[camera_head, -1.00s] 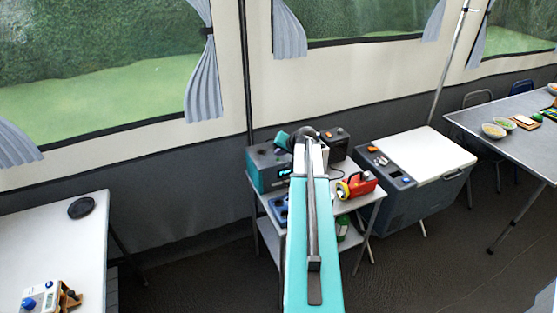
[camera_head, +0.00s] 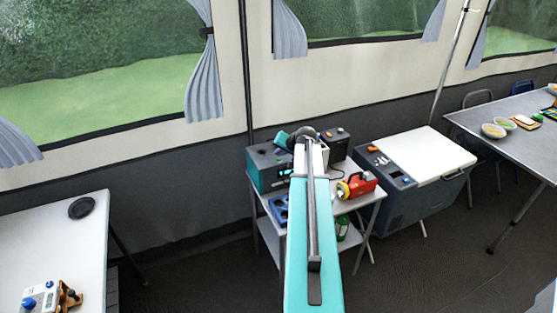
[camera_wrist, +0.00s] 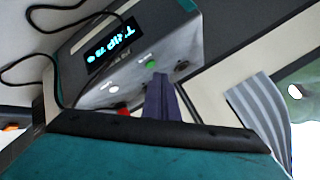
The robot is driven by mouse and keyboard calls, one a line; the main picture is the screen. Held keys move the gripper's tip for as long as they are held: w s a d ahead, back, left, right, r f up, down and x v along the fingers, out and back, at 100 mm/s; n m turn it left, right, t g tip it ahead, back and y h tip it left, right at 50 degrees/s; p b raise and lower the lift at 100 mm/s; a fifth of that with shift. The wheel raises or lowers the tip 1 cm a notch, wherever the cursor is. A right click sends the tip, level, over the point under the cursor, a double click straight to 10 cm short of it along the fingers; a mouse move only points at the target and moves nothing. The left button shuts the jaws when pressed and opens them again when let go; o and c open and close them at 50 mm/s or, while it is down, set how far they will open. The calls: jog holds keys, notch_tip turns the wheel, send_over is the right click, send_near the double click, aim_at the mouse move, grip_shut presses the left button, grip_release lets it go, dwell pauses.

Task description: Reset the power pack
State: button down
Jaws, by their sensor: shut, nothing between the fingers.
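The power pack (camera_head: 261,172), a teal and grey box, stands on the small side table, partly behind my arm in the head view. In the wrist view its grey front (camera_wrist: 190,58) shows a lit cyan display (camera_wrist: 108,46); the lettering is tilted and hard to read, perhaps "TRIP". Below the display are a white button (camera_wrist: 114,89), a green button (camera_wrist: 152,64), a dark round knob or socket (camera_wrist: 182,66) and a red part (camera_wrist: 123,111). My gripper (camera_wrist: 158,78) is shut and empty, its tips close to the green button. I cannot tell whether they touch it.
A red and yellow lantern (camera_head: 356,186) and a dark box (camera_head: 337,143) stand beside the pack. A cool box (camera_head: 425,155) is right of the side table. Black cables (camera_wrist: 45,55) hang close to the pack in the wrist view. A white table (camera_head: 60,245) is at left.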

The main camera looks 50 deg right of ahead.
jog(key=shift+f, duration=0.1)
jog(key=shift+f+b, duration=0.3)
jog(key=shift+b, duration=0.15)
jog(key=shift+f+b, duration=0.35)
dwell(0.8)
jog(key=shift+r, duration=0.15)
dwell(0.3)
jog(key=shift+r+p, duration=0.3)
jog(key=shift+r, duration=0.35)
notch_tip(320, 180, up, 5)
jog(key=shift+p, duration=1.1)
dwell(0.5)
